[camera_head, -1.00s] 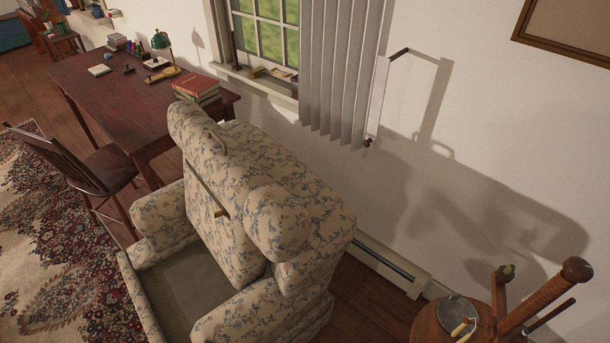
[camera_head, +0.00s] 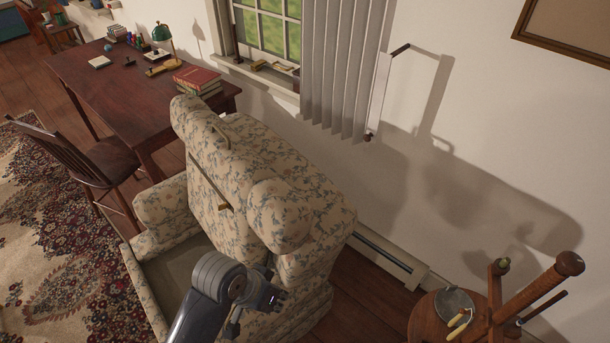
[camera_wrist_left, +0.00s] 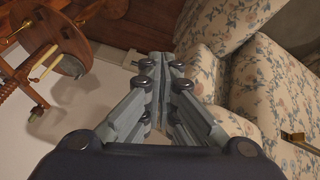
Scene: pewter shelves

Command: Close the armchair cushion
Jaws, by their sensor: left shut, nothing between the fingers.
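The floral armchair (camera_head: 300,268) stands by the wall. Its back cushion (camera_head: 215,165) is upright, and its top stands apart from the chair back. A thin brass bar (camera_head: 209,182) lies along the cushion's face, and a curved handle (camera_head: 220,136) is at its top. My left gripper (camera_head: 277,300) is low over the armchair's near side, away from the bar. In the left wrist view its fingers (camera_wrist_left: 165,62) are together and empty, with floral fabric right beside them. Brass (camera_wrist_left: 293,140) shows at that view's right edge. My right gripper is not in view.
A round wooden table (camera_head: 427,322) with a trowel (camera_head: 456,312) stands at the lower right. A desk (camera_head: 110,90) with books (camera_head: 197,77) is behind at left, with a wooden chair (camera_head: 85,165) before it. Wall and heater (camera_head: 388,258) flank the armchair's right.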

